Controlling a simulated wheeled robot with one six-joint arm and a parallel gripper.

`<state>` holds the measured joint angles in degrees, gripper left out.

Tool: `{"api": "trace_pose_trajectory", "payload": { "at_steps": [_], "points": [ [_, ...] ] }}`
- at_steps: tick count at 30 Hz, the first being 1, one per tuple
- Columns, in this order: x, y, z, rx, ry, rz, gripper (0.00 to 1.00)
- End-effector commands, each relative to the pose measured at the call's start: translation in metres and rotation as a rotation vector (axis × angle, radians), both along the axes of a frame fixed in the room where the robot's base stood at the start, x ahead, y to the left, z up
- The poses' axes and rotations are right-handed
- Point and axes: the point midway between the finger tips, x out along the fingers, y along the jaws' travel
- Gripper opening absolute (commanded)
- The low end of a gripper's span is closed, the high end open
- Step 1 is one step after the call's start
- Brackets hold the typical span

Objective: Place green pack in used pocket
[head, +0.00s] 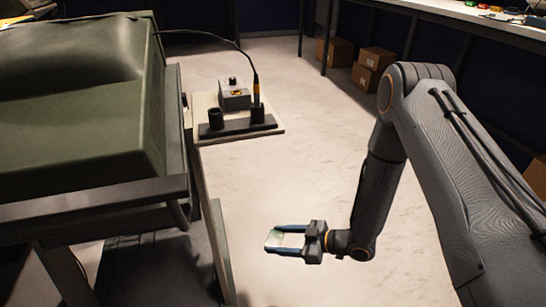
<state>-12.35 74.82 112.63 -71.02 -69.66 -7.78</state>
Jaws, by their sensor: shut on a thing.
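My gripper (273,241) is low in the middle of the head view, above the pale floor and apart from the furniture. It points left and is shut on a small flat pack (288,240). The pack looks pale with a greenish tint, and the fingers hide part of it. A black holder (237,126) with two round upright sockets lies on a small side shelf (268,129), farther back and to the left of my gripper. I cannot tell whether one of these sockets is the used pocket; no label is readable.
A large green padded block (80,110) on a dark frame (90,205) fills the left side. A grey box (234,94) stands behind the holder, with a black cable (245,60) nearby. Cardboard boxes (372,66) sit under the back bench (480,18). The middle floor is clear.

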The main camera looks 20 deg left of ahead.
Motion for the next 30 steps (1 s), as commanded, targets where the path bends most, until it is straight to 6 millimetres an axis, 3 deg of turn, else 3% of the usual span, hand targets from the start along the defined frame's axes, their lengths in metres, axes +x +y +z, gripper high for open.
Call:
{"api": "trace_pose_trajectory", "payload": {
  "at_steps": [1,12,18,24,30],
  "points": [
    [0.001,0.003,-0.022,0.0,-0.001,0.044,0.31],
    [-0.013,0.012,-0.124,0.0,0.0,0.382,0.31],
    [-0.015,0.009,-0.169,0.0,-0.001,0.53,0.31],
    [-0.017,0.006,-0.189,0.001,0.001,0.605,0.31],
    [-0.017,0.005,-0.191,0.0,0.001,0.619,0.31]
  ]
}}
